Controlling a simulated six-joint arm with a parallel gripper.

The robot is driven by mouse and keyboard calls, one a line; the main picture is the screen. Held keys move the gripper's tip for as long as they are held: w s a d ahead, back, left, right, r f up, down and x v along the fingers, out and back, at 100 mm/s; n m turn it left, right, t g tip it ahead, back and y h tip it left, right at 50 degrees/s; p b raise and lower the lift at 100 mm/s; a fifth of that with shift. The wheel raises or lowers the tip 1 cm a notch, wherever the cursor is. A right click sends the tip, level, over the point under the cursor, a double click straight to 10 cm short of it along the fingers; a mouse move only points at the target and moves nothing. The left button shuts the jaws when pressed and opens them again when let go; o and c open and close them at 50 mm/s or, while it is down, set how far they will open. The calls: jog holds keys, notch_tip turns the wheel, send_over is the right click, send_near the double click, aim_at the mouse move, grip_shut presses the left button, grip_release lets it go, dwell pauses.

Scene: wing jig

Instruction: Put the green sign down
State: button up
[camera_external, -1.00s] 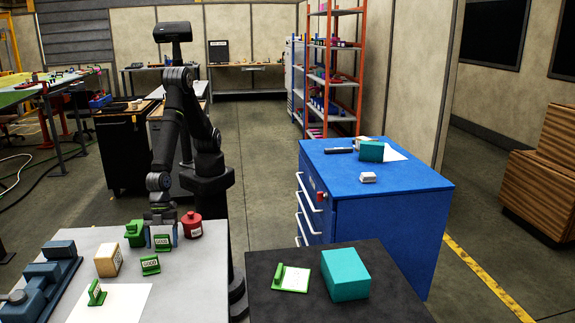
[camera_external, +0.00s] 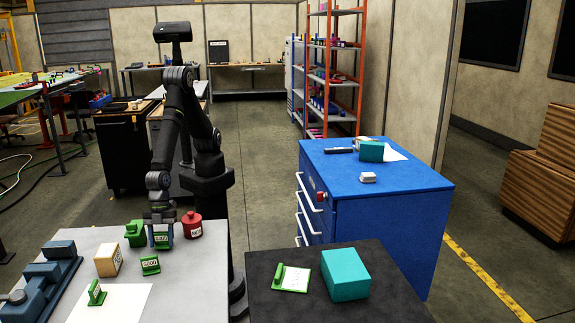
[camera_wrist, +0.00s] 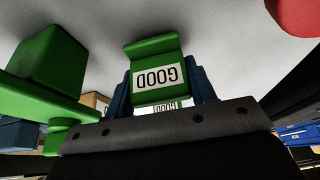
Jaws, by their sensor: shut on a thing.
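My gripper (camera_external: 161,238) is shut on a green sign (camera_external: 161,242) with a white label, over the back part of the light grey table. In the wrist view the held green sign (camera_wrist: 156,76) sits between the blue fingertips, its "GOOD" label upside down in the picture. I cannot tell whether its foot touches the tabletop. A second green sign (camera_external: 150,265) stands on the table just in front of it; its label also shows in the wrist view (camera_wrist: 166,106). A third green sign (camera_external: 97,292) stands at the white sheet.
Close by are a green block-like part (camera_external: 135,233) on the left and a red canister (camera_external: 192,225) on the right. A wooden block (camera_external: 108,260) and a blue vise-like fixture (camera_external: 45,272) stand further left. The grey table (camera_external: 190,290) is bare at front right.

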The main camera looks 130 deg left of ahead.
notch_tip(320, 180, up, 9)
jog(key=w+a+r+n+t+y, duration=0.1)
jog(key=w+a+n, duration=0.2)
jog(key=w+a, duration=0.9)
jog(key=w+a+r+n+y, duration=0.1)
jog(key=w+a+n, duration=0.2)
jog(key=w+a, duration=0.95)
jog(key=w+a+r+n+y, duration=0.15)
jog(key=w+a, duration=0.25)
jog(key=a, duration=0.7)
jog(key=w+a+n, duration=0.3)
jog(key=w+a, duration=0.2)
jog(key=a, duration=0.7)
jog(key=w+a+n+y, duration=0.1)
jog(key=w+a+n, duration=0.25)
jog(key=a, duration=0.75)
jog(key=s+a+r+n+y, duration=0.1)
jog(key=s+a+n, duration=0.1)
jog(key=a, duration=1.6)
jog(key=n+g+y, duration=0.2)
jog(key=n, duration=0.5)
send_over(339, 144)
jog(key=d, duration=0.2)
notch_tip(339, 144, down, 4)
jog(key=shift+d+f, duration=0.1)
jog(key=shift+s+f, duration=0.15)
jog(key=shift+f, duration=1.95)
